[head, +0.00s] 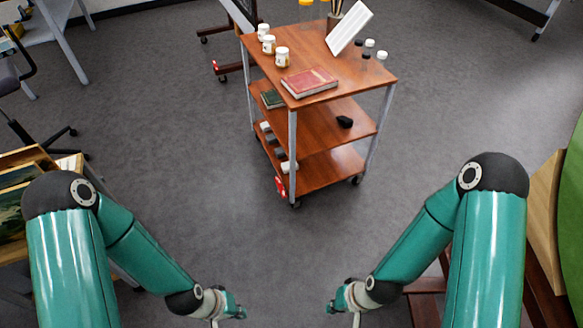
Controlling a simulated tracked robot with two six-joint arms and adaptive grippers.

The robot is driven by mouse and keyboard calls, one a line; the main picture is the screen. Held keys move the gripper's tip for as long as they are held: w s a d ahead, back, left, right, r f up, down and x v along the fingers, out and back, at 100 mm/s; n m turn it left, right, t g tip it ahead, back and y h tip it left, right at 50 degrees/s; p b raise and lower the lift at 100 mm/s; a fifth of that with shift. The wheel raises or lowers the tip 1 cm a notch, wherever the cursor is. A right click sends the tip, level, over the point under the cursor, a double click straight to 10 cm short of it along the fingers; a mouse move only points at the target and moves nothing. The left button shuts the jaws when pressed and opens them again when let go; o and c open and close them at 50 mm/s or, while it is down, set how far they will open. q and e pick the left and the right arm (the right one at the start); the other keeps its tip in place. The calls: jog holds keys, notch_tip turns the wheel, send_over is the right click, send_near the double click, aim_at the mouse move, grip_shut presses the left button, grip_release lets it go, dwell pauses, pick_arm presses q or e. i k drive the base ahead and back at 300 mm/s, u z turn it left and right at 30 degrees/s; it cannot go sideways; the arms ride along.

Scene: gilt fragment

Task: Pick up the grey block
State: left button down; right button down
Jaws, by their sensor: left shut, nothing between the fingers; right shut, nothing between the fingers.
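A wooden cart (335,93) with three shelves stands ahead. Several small grey and whitish blocks (279,152) lie in a row along the left edge of its bottom shelf; I cannot tell which one is the grey block. A black object (344,121) lies on the middle shelf. My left gripper (238,312) and my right gripper (333,307) are low at the bottom of the head view, both shut and empty, in front of the cart and apart from it.
The cart top holds a red book (309,82), white-capped jars (282,57), small bottles (382,60) and a white tilted panel (349,28). A green book (272,98) lies on the middle shelf. Grey floor (230,235) is clear before the cart. Wooden furniture stands at both sides.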

aim_at(271, 138)
jog(key=u, duration=0.8)
jog(key=i, duration=4.7)
jog(key=z, duration=1.2)
